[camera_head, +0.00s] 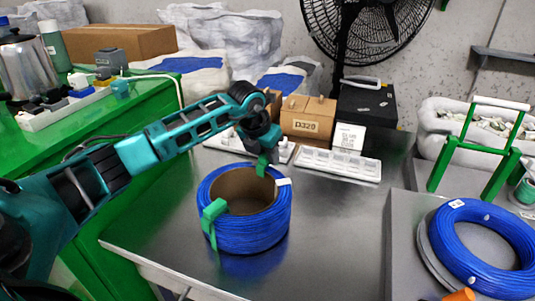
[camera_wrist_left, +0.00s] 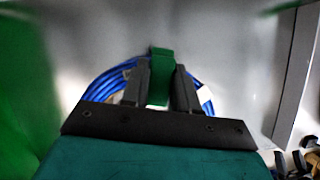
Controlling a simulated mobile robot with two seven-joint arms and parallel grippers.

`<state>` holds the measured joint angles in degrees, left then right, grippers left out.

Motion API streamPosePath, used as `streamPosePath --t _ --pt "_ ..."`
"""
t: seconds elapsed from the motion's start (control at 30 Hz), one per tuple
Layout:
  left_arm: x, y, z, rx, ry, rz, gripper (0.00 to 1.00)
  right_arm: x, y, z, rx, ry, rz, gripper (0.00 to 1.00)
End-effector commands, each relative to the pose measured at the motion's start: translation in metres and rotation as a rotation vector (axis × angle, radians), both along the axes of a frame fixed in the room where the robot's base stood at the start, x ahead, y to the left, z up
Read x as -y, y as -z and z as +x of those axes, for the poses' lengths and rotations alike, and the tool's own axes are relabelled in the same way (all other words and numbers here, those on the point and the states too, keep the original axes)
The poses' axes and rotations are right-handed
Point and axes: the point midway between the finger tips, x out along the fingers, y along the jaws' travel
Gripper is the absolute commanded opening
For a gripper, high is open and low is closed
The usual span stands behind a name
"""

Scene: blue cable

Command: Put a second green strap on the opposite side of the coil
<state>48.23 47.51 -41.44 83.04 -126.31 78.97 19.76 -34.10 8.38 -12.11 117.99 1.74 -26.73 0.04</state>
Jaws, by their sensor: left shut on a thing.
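The blue cable coil (camera_head: 250,232) stands on the metal table with its brown core open upward. One green strap (camera_head: 212,222) hangs over the coil's front left rim. My left gripper (camera_head: 264,150) reaches in from the left and points down at the coil's far rim. It is shut on a second green strap (camera_head: 262,167), which is at the far rim, across the coil from the first strap. In the left wrist view this held strap (camera_wrist_left: 160,78) sits between the two dark fingers, with blue cable on both sides. I cannot tell whether it is seated on the cable.
The metal table (camera_head: 335,235) is clear right of the coil. White trays (camera_head: 340,164) and brown boxes (camera_head: 308,118) stand behind it. Another blue coil (camera_head: 455,245) lies on a grey surface at right. A green workbench (camera_head: 60,165) is at left.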

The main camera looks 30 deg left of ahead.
Motion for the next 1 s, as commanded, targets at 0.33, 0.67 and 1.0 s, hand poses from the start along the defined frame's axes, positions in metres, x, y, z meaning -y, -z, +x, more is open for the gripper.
streamPosePath --t 0.33,0.67,1.0 --pt "-0.0002 0.0013 0.0000 0.000 0.000 0.000 0.02 0.0002 0.0009 0.0001 0.000 -0.001 -0.001 0.67" --pt "-0.0002 0.0041 0.0000 0.000 0.000 0.000 0.02 0.0015 0.0029 -0.0002 0.000 -0.005 -0.007 0.67" --pt "-0.0003 0.0070 -0.0001 0.000 0.000 0.000 0.02 0.0019 0.0047 -0.0002 0.000 -0.005 -0.008 0.67"
